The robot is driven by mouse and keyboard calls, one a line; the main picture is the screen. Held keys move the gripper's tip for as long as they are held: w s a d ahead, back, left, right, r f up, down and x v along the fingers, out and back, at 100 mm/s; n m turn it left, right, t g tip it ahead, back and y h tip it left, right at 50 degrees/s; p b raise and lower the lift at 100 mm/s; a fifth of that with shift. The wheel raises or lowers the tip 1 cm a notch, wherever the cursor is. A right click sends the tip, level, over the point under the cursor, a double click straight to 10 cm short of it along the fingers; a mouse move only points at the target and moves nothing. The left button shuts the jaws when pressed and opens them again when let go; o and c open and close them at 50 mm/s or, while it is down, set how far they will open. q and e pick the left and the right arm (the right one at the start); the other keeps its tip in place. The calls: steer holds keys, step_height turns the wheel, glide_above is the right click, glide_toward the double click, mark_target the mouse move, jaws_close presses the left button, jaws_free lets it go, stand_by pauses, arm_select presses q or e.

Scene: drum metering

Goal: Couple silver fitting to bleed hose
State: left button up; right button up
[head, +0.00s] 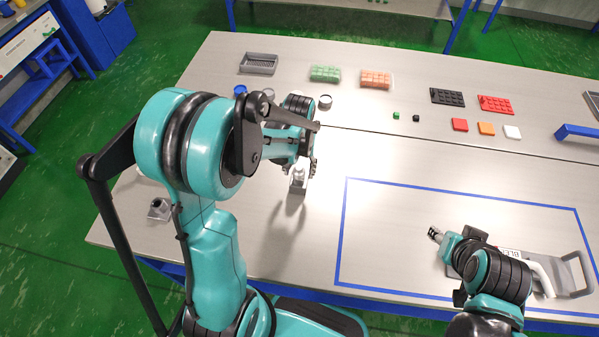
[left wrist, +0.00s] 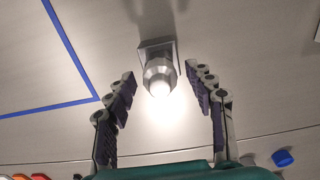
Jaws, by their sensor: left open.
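The silver fitting (head: 298,178) stands on the table below my left gripper (head: 301,166). In the left wrist view the silver fitting (left wrist: 158,76) shows a bright round top and a square base. My left gripper (left wrist: 160,76) is open, with one finger on each side of the fitting and a gap to both. My right arm reaches over the bleed hose holder (head: 535,264), whose label is partly covered. A white curved hose piece (head: 543,277) shows there. The right gripper (head: 437,235) is small and partly hidden; its finger state is unclear.
A blue tape outline (head: 345,230) surrounds the right work area, mostly bare. Another grey fitting (head: 159,208) stands at the left edge.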

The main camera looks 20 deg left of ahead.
mark_target(299, 167)
stand_by(0.4)
arm_select(q)
jaws_close()
steer(key=shift+r, duration=0.1)
steer(key=shift+r+p, duration=2.1)
steer(key=shift+r, duration=0.8)
steer(key=shift+r, duration=0.1)
steer(key=shift+r+p, duration=1.5)
steer(key=shift+r, duration=0.45)
